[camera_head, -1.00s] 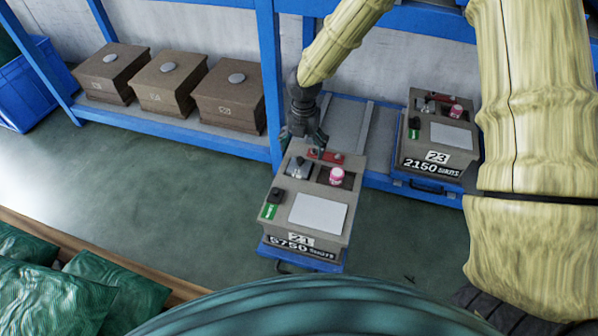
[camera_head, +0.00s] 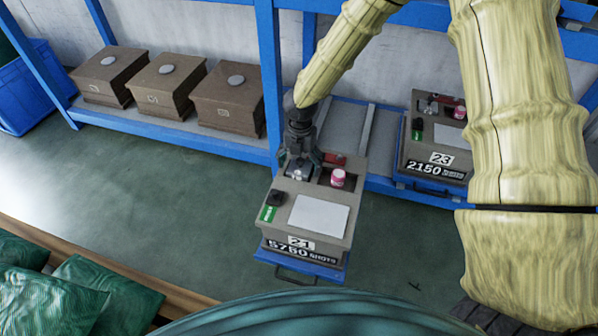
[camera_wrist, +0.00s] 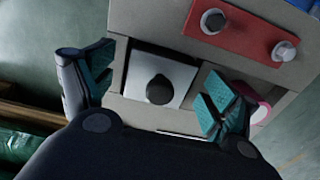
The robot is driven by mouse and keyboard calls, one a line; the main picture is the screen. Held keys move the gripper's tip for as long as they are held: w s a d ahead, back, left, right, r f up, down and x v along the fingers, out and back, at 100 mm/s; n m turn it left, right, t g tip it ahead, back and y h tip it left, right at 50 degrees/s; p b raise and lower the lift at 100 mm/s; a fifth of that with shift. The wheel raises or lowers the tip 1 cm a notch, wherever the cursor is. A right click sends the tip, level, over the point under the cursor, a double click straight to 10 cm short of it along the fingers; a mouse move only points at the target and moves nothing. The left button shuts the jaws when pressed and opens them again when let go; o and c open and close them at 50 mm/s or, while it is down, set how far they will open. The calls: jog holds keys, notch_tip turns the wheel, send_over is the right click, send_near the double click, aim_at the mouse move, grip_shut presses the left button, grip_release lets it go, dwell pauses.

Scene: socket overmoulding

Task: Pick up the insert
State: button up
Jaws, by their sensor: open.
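The insert looks to be the silver metal block with a dark round knob (camera_wrist: 160,90), seated in a pocket of the grey-brown box numbered 21 (camera_head: 322,248). I cannot be sure of its identity from shape alone. In the head view the silver piece (camera_head: 297,175) shows only partly under my gripper (camera_head: 301,160). In the wrist view my gripper (camera_wrist: 157,84) is open, its teal-padded fingers on either side of the silver block. The fingers look apart from it; their exact height above it cannot be told.
A black piece (camera_head: 277,197) is at the left edge.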

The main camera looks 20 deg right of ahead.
jog(key=c, duration=1.6)
